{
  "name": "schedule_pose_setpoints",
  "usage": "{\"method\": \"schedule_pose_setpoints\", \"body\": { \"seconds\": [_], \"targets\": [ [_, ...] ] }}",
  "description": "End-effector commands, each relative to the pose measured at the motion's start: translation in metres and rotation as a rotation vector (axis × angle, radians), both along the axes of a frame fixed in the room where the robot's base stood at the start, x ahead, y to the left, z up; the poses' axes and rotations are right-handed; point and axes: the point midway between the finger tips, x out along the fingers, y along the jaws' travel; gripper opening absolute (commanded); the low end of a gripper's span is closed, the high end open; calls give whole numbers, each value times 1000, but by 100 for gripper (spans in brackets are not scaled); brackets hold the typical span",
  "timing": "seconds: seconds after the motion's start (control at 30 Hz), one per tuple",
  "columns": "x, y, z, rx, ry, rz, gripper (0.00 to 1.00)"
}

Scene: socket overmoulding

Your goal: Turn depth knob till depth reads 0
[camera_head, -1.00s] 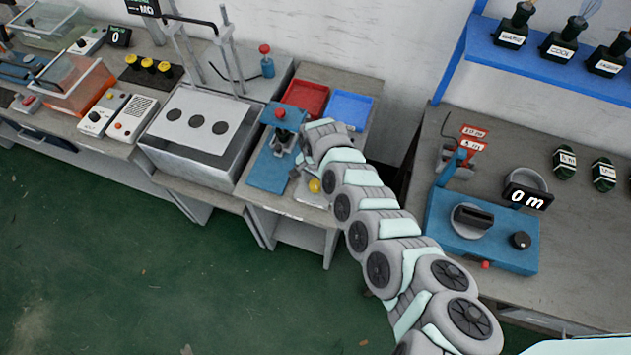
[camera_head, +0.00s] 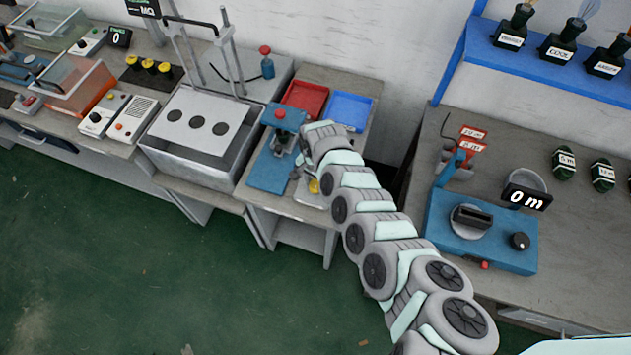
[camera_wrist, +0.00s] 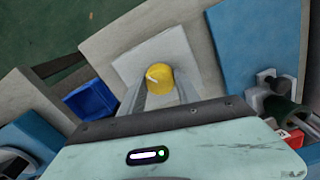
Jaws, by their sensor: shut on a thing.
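A yellow knob (camera_wrist: 160,78) with a white pointer mark sits on a pale square plate (camera_wrist: 187,48) in the wrist view. My gripper (camera_wrist: 158,88) is shut on this knob, with one finger on each side of it. In the head view the knob (camera_head: 314,187) shows only in part beside the end of my arm, on a pale plate (camera_head: 306,199) at the bench front. No readout labelled depth can be made out in either view.
A blue press stand (camera_head: 270,172) is just left of the knob. Red (camera_head: 305,97) and blue (camera_head: 350,110) trays lie behind.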

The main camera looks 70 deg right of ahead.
Motion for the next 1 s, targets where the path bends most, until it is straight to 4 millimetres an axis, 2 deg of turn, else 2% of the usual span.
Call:
{"method": "schedule_pose_setpoints", "body": {
  "seconds": [0.47,1.0],
  "targets": [
    [0,-1,4,-5,3,213,0],
    [0,0,1,0,2,569,0]
  ]
}}
